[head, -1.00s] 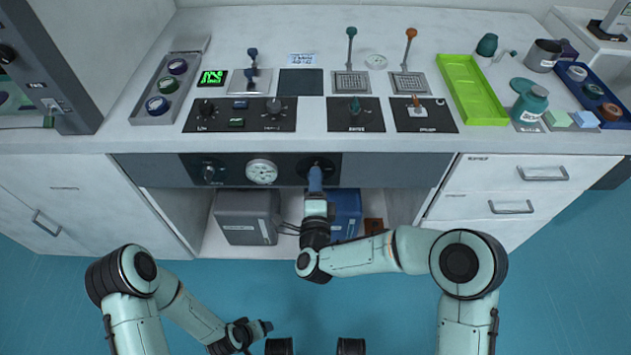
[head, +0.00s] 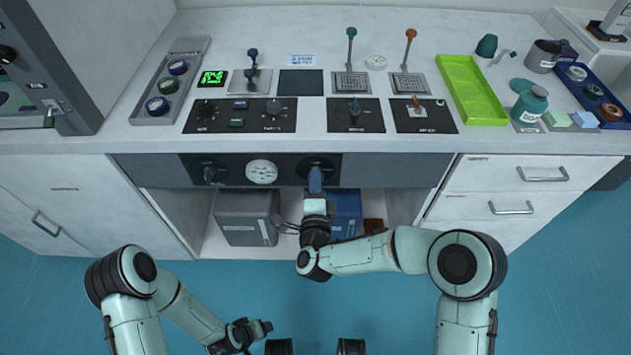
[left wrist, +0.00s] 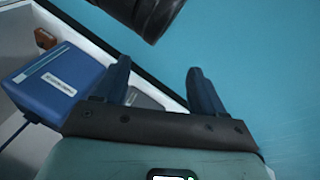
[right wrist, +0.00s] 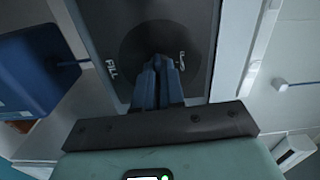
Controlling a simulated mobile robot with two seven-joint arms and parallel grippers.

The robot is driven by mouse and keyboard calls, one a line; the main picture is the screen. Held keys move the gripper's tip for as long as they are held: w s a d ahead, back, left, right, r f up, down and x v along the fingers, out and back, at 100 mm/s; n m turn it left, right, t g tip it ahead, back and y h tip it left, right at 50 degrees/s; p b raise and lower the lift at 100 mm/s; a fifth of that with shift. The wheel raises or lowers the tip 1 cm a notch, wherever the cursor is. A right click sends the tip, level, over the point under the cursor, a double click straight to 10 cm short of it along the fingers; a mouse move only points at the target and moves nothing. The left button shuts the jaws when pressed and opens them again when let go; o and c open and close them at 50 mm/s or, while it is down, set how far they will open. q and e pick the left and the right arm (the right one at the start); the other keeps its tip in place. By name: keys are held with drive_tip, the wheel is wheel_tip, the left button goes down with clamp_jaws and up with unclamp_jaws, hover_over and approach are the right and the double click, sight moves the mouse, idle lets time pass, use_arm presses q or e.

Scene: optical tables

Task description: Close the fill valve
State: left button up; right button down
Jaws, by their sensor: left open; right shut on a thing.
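The fill valve is a dark round knob on the black front panel below the counter edge. In the right wrist view its dark disc (right wrist: 150,45) shows beside the printed word FILL. My right gripper (right wrist: 160,68) is shut on the knob's handle, which its fingers mostly hide. In the head view the right gripper (head: 315,178) reaches the right end of the panel (head: 275,172). My left gripper (head: 262,328) is open and empty, low over the floor at the bottom. Its spread fingers show in the left wrist view (left wrist: 158,80).
A round white gauge (head: 262,172) and another dark knob (head: 209,173) sit left of the fill valve on the same panel. Below, a grey box (head: 246,217) and a blue box (head: 346,210) stand in the open bay. Drawers (head: 530,190) flank it at right.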

use_arm(q)
drive_tip(key=shift+g+h, duration=0.4)
drive_tip(key=shift+g, duration=0.3)
drive_tip(key=shift+s+d+r+p, duration=0.35)
drive_tip(key=shift+s+r+p, duration=0.1)
drive_tip(key=shift+s, duration=0.25)
drive_tip(key=shift+s+d+r+p, duration=0.4)
drive_tip(key=shift+s+r, duration=0.1)
drive_tip(key=shift+s, duration=0.15)
drive_tip(key=shift+s+d+r+p, duration=0.3)
drive_tip(key=shift+s+r+p, duration=0.15)
drive_tip(key=shift+s, duration=0.25)
use_arm(e)
drive_tip(key=shift+r+n, duration=0.2)
drive_tip(key=shift+n, duration=8.4)
drive_tip(key=shift+w, duration=0.1)
drive_tip(key=c, duration=1.2)
unclamp_jaws()
drive_tip(key=shift+f, duration=0.1)
drive_tip(key=shift+c, duration=0.2)
